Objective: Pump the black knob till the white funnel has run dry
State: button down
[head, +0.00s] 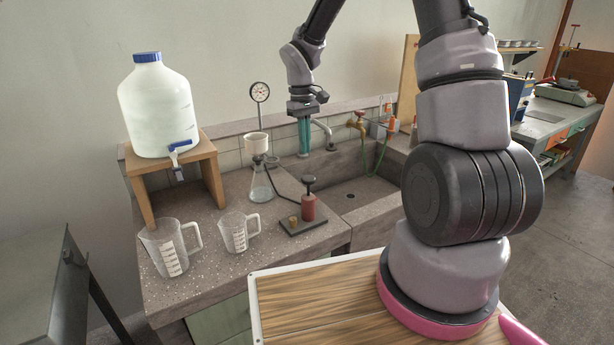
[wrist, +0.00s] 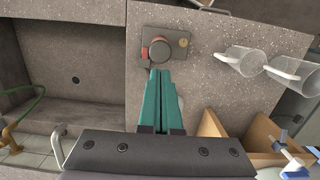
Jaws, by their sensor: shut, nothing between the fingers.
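The black knob (head: 309,181) sits on top of a red pump (head: 308,207) fixed to a dark base plate on the bench. The knob also shows in the wrist view (wrist: 160,52), just beyond the fingertips. The white funnel (head: 257,143) stands upright on a clear conical flask (head: 261,187), left of the pump; its inside is too small to read. A dark hose runs from the flask to the pump. My gripper (head: 304,155) has teal fingers, shut and empty, pointing down above the knob and apart from it. The closed fingers (wrist: 160,72) also show in the wrist view.
A dial gauge (head: 260,92) stands behind the funnel. Two clear measuring jugs (head: 170,247) (head: 239,232) stand at the front left. A white carboy (head: 159,108) sits on a wooden stand. The sink (head: 354,192) lies right of the pump, with taps behind it.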

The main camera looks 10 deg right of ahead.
aim_at(307, 177)
jog(key=shift+s+d+f, duration=0.1)
jog(key=shift+s+f, duration=0.05)
jog(key=shift+f, duration=1.6)
jog(key=shift+s+d+f, duration=0.1)
jog(key=shift+s+f, duration=0.05)
jog(key=shift+f, duration=1.6)
